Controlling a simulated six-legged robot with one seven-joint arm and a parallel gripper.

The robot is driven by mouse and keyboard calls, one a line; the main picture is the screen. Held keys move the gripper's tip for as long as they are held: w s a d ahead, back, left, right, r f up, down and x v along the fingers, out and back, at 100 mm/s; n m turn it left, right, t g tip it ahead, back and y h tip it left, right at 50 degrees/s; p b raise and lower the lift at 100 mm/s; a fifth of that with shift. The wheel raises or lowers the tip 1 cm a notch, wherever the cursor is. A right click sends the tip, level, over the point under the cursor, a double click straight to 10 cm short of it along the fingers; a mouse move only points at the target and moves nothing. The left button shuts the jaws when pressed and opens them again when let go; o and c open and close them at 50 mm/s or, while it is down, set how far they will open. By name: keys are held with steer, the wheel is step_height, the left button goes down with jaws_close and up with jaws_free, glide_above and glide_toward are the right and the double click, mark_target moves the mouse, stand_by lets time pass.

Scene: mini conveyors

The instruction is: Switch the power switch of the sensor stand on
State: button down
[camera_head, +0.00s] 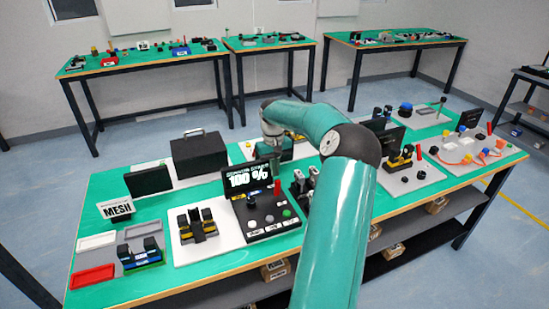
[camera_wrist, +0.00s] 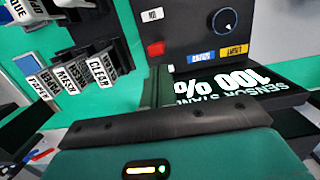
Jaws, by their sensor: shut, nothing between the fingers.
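The sensor stand's black screen (camera_head: 247,180) reads 100 % in the head view. The wrist view shows the screen (camera_wrist: 240,88) upside down at the right, with the words SENSOR STAND. A dark panel beyond it carries a red switch (camera_wrist: 156,48), a small white label (camera_wrist: 152,15) that seems to read ON upside down, and a round dial (camera_wrist: 224,21). I cannot tell the switch's position. My gripper (camera_wrist: 157,88) is shut and empty, just short of the red switch in the picture; contact cannot be told. In the head view my gripper (camera_head: 276,165) is partly hidden behind the screen.
A black box with a handle (camera_head: 199,155) and a dark screen (camera_head: 149,181) stand to the left. A control panel (camera_head: 268,217) with knobs lies in front of the sensor screen.

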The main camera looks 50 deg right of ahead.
mark_target(277, 188)
steer(key=shift+f, duration=0.95)
steer(key=shift+s+a, duration=0.1)
steer(key=shift+s+a+r+t+h, duration=0.1)
steer(key=shift+s+a+t+h, duration=0.2)
steer(key=shift+t, duration=0.1)
steer(key=shift+s+a+t, duration=0.25)
steer(key=shift+s+t, duration=0.05)
steer(key=shift+s, duration=0.25)
steer(key=shift+s+a+f, duration=0.2)
steer(key=shift+s+a, duration=0.15)
steer(key=shift+s, duration=0.3)
